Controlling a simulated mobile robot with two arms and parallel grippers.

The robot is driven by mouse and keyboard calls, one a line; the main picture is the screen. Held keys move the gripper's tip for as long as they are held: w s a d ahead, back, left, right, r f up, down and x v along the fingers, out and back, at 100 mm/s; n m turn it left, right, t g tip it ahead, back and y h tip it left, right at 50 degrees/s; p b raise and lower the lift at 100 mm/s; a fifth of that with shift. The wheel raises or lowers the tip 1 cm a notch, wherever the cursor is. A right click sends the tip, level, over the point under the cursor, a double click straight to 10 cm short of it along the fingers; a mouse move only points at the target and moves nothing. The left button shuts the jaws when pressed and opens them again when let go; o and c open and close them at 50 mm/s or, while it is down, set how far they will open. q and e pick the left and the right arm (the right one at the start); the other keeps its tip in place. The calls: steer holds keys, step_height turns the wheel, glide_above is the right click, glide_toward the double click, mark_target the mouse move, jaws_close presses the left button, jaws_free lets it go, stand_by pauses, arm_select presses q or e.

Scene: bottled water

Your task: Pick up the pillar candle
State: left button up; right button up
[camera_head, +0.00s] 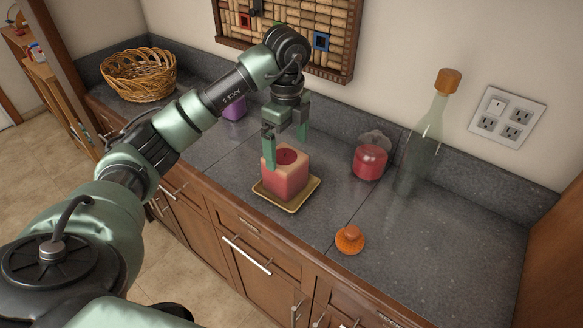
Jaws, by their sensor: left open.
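The pillar candle (286,178) is a squarish red and pink block with a dark red round top. It stands upright on a small tan tray (313,189) on the grey counter. My left gripper (286,150) is open and points down at the candle. One green finger is in front of the candle's left side in the picture, and the other is behind its upper right. I cannot tell whether either finger touches it. My right gripper is not in view.
A red jar candle (369,162) and a corked glass bottle (424,140) stand to the right. An orange lid (350,239) lies near the front edge. A purple item (235,107) and a wicker basket (139,75) are to the left. The right counter (450,240) is clear.

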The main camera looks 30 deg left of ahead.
mark_target(286, 158)
arm_select(q)
steer(key=f, duration=0.1)
steer(key=f+p, duration=0.1)
steer(key=f, duration=0.1)
steer(key=shift+s+d, duration=0.1)
steer(key=shift+s, duration=0.2)
steer(key=f, duration=0.1)
steer(key=f+p, duration=0.1)
steer(key=f, duration=0.1)
steer(key=shift+s+f, duration=0.2)
steer(key=shift+f, duration=0.3)
steer(key=shift+w+f, duration=0.1)
steer(key=c, duration=1.8)
steer(key=shift+c, duration=1.2)
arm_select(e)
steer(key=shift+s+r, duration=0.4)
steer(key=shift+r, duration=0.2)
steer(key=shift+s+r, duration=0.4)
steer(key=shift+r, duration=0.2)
